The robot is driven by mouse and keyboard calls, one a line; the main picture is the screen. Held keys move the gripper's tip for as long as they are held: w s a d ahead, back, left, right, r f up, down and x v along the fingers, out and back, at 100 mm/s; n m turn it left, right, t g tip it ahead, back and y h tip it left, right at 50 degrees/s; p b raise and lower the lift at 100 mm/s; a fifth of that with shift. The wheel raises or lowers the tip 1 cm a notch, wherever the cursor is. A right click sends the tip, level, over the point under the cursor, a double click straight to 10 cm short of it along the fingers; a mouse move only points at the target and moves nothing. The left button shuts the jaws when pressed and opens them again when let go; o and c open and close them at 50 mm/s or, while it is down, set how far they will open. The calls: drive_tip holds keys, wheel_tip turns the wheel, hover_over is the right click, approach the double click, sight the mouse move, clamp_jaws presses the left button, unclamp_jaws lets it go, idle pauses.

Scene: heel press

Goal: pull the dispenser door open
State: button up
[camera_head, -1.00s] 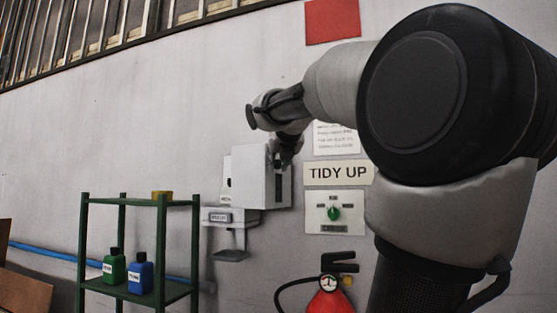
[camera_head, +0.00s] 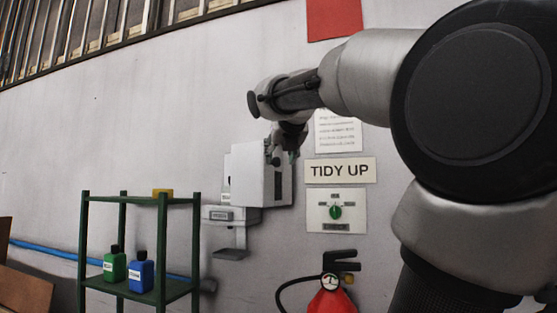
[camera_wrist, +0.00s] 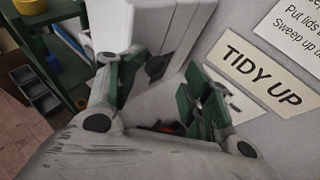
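The dispenser (camera_head: 247,176) is a white box on the wall, above a small shelf. Its white body also shows at the top of the wrist view (camera_wrist: 155,22). A dark knob-like part (camera_wrist: 155,68) shows on it between my fingers, closer to the left finger. My gripper (camera_head: 284,152) is at the upper right edge of the box in the head view. In the wrist view, my gripper (camera_wrist: 163,100) has its two green-lined fingers spread wide apart, with nothing clamped between them. I cannot tell whether a finger touches the box, or whether the door stands ajar.
A green rack (camera_head: 140,200) with a green bottle (camera_head: 115,265) and a blue bottle (camera_head: 141,272) stands left of the dispenser. A switch panel (camera_head: 336,222) and a TIDY UP sign (camera_head: 340,170) are on the wall to the right. A fire extinguisher (camera_head: 331,300) is below.

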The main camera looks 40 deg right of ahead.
drive_tip(key=v, duration=0.8)
drive_tip(key=shift+c, duration=0.2)
